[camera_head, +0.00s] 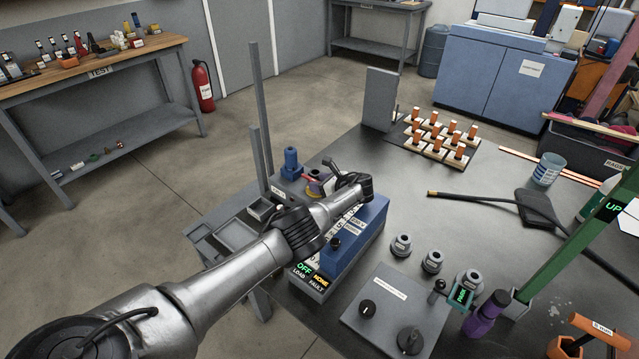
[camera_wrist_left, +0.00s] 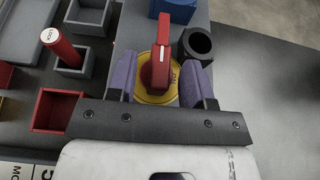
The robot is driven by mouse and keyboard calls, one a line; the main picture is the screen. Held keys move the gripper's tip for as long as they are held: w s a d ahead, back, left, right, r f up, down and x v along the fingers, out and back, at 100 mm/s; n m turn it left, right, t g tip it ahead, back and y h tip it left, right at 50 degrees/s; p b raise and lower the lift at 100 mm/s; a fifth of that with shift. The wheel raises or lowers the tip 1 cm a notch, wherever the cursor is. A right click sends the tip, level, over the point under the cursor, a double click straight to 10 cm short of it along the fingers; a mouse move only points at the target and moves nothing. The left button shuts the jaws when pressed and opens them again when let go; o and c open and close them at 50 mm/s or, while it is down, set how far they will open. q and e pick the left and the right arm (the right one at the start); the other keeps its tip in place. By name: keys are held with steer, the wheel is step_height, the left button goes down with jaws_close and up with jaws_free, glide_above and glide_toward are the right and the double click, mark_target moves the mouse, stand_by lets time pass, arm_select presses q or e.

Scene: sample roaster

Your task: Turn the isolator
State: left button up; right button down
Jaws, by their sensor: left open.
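The isolator is a red handle (camera_wrist_left: 162,58) on a round yellow plate (camera_wrist_left: 148,98). In the left wrist view the handle points up the picture. My left gripper (camera_wrist_left: 161,82) is open, with one purple finger on each side of the handle. I see small gaps beside the handle, and contact is hard to judge. The lower part of the handle and plate is partly hidden by the gripper. In the head view my left gripper (camera_head: 322,182) is at the isolator, beside the blue box, and my arm hides much of the area.
A black cylinder (camera_wrist_left: 197,45) stands close right of the isolator. A red LOCK piece (camera_wrist_left: 62,47) stands in a grey bin to the left. A blue padlock-like block (camera_head: 291,162) is behind it.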

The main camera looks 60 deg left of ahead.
arm_select(q)
steer(key=p+v, duration=0.5)
steer(key=v, duration=0.8)
steer(key=shift+d+r, duration=0.25)
steer(key=shift+w, duration=0.1)
